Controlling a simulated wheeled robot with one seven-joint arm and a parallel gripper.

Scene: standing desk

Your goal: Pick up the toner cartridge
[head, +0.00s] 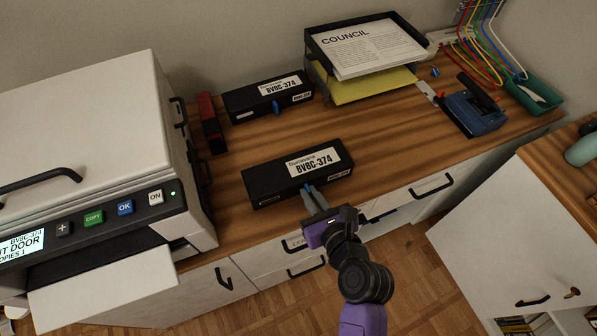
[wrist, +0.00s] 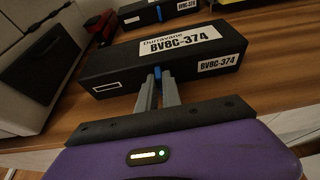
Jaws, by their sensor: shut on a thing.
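A black toner cartridge (head: 272,185) with a white BVBC-374 label is at the front of the wooden desk. It also shows in the wrist view (wrist: 115,68), large and close. My gripper (head: 308,188) reaches it from the front edge. In the wrist view my gripper (wrist: 158,78) has its grey fingers shut on the small blue tab at the middle of the cartridge's near side. I cannot tell whether the cartridge is lifted off the desk. A second, matching cartridge (head: 243,105) with a blue tab lies behind it, near the wall.
A printer (head: 90,140) stands at the left, beside a red and black stapler-like object (head: 208,115). A paper tray (head: 318,68) is at the back. A blue device (head: 475,112), a green tray (head: 535,95) and cables are at the right.

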